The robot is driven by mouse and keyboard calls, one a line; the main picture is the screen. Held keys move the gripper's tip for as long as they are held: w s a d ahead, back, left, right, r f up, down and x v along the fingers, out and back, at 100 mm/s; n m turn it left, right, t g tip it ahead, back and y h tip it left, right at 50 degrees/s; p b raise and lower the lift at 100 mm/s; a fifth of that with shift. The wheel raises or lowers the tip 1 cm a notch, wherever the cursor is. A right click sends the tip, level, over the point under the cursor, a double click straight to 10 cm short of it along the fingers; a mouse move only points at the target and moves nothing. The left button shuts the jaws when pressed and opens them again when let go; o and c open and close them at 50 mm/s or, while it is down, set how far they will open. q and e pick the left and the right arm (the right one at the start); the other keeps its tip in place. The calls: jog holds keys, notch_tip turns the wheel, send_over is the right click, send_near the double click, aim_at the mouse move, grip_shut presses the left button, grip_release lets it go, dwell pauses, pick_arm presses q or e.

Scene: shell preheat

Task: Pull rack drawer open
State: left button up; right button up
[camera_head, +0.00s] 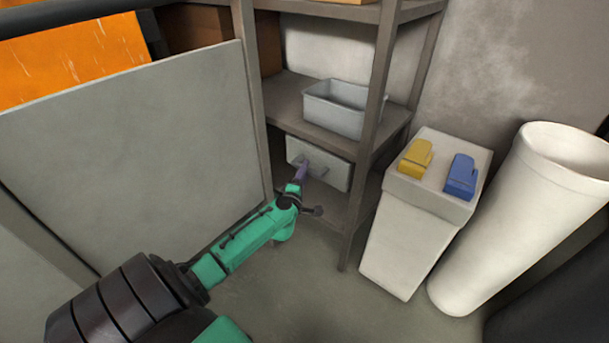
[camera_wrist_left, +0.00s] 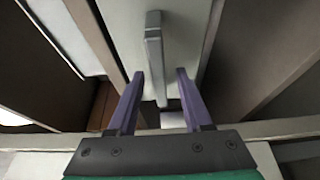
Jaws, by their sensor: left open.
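The rack drawer (camera_head: 336,172) is a pale grey box front under the rack's middle shelf, and it looks shut or nearly so. Its front (camera_wrist_left: 190,25) fills the upper middle of the left wrist view. Its handle (camera_wrist_left: 154,50) is a grey bar standing out from the front. My left gripper (camera_head: 301,172) reaches the drawer front from the left. In the left wrist view its two purple fingers (camera_wrist_left: 160,73) are open, one on each side of the handle, with gaps showing. In the head view the gripper partly hides the handle. My right gripper is out of view.
A grey bin (camera_head: 335,120) sits on the rack shelf above the drawer. A rack post (camera_head: 366,140) stands just right of the drawer. A large grey panel (camera_head: 130,150) stands left. A white pedestal (camera_head: 405,245) carries a yellow block (camera_head: 415,160) and a blue block (camera_head: 461,178); a white cylinder (camera_head: 520,220) leans beside it.

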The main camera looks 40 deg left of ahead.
pick_arm(q)
grip_shut()
dwell(1.4)
